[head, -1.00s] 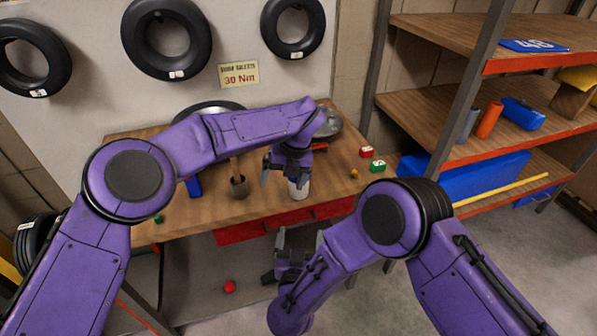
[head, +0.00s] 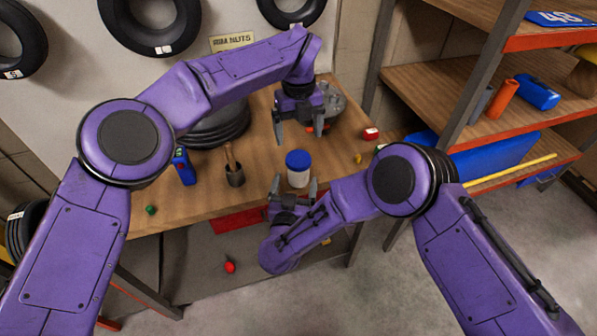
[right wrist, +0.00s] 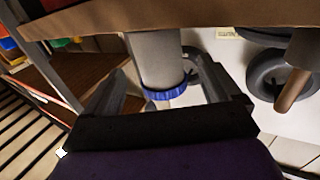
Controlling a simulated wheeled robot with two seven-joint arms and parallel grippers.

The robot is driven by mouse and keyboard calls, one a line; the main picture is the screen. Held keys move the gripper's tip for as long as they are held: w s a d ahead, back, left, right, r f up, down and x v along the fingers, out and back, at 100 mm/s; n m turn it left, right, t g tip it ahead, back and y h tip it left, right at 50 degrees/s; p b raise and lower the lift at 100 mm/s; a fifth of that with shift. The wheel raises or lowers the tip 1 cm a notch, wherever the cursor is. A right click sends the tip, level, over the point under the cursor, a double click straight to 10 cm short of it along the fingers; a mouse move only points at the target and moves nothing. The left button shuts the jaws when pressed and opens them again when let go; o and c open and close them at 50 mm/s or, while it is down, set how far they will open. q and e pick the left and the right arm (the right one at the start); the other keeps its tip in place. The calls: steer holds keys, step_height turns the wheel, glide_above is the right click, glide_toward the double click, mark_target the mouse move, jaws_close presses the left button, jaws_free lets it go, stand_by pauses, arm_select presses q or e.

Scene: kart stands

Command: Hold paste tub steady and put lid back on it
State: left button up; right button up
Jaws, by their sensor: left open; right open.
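The white paste tub (head: 298,180) stands upright near the table's front edge. The blue lid (head: 298,160) sits on its top and looks level; how tightly it is seated I cannot tell. The right wrist view is upside down and shows the tub (right wrist: 155,58) with the lid (right wrist: 164,93) at its lower end. My right gripper (head: 294,184) is open at the front of the tub, its fingers pointing toward either side of it with gaps. My left gripper (head: 303,132) is open and empty, above and behind the tub, apart from the lid.
Shelves (head: 470,80) stand beyond the table's right side.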

mark_target(297, 177)
arm_select(q)
steer(key=shift+s+r, duration=0.25)
steer(key=shift+s, duration=0.1)
arm_select(e)
steer(key=w, duration=0.4)
steer(key=shift+d+r, duration=0.15)
steer(key=shift+d, duration=0.25)
steer(key=shift+w, duration=0.35)
arm_select(q)
steer(key=shift+w+f, duration=0.15)
steer(key=shift+w, duration=0.05)
arm_select(e)
steer(key=shift+w+d, duration=0.1)
steer(key=shift+w, duration=0.4)
arm_select(q)
steer(key=shift+s, duration=0.1)
arm_select(e)
steer(key=shift+s, duration=0.1)
steer(key=shift+c, duration=1.3)
jaws_close()
arm_select(q)
steer(key=n, duration=0.9)
steer(key=shift+n, duration=0.3)
steer(key=n, duration=0.8)
